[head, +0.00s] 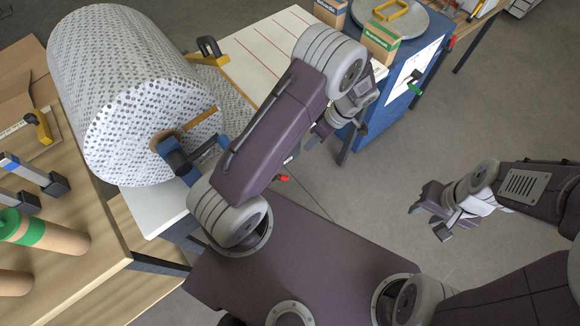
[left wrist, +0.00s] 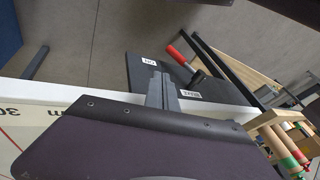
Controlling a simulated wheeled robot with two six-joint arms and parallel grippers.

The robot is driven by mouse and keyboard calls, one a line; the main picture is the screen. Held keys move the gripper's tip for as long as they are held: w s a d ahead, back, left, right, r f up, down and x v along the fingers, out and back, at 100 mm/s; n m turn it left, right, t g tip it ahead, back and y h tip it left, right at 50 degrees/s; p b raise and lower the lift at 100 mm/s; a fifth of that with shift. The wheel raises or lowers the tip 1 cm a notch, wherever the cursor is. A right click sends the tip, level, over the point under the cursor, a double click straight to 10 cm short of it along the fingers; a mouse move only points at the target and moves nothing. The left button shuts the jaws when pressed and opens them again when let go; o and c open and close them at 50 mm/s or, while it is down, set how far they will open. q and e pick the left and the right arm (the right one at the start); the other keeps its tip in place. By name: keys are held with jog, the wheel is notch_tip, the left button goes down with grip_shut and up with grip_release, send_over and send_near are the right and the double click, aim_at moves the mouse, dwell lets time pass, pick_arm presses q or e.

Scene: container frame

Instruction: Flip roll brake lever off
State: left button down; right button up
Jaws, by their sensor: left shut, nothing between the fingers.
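A large patterned paper roll (head: 125,95) lies on the bench, with a blue holder (head: 178,160) at its near end. The red tip of a lever (head: 283,178) shows beside my left arm; the rest is hidden in the head view. My right gripper (head: 428,212) is open and empty over the floor.
A white ruled cutting surface (head: 262,55) lies beyond the roll. Clamps and cardboard tubes (head: 50,232) are on the wooden table at left. The floor at right is clear.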

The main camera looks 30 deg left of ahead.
aim_at(280, 177)
pick_arm(q)
jog(key=shift+w+f, duration=0.1)
jog(key=shift+f, duration=0.2)
jog(key=s+x, duration=0.2)
jog(key=x, duration=1.1)
jog(key=shift+s+d+r+p, duration=0.2)
jog(key=shift+s+r+p, duration=0.15)
jog(key=shift+s+p, duration=0.1)
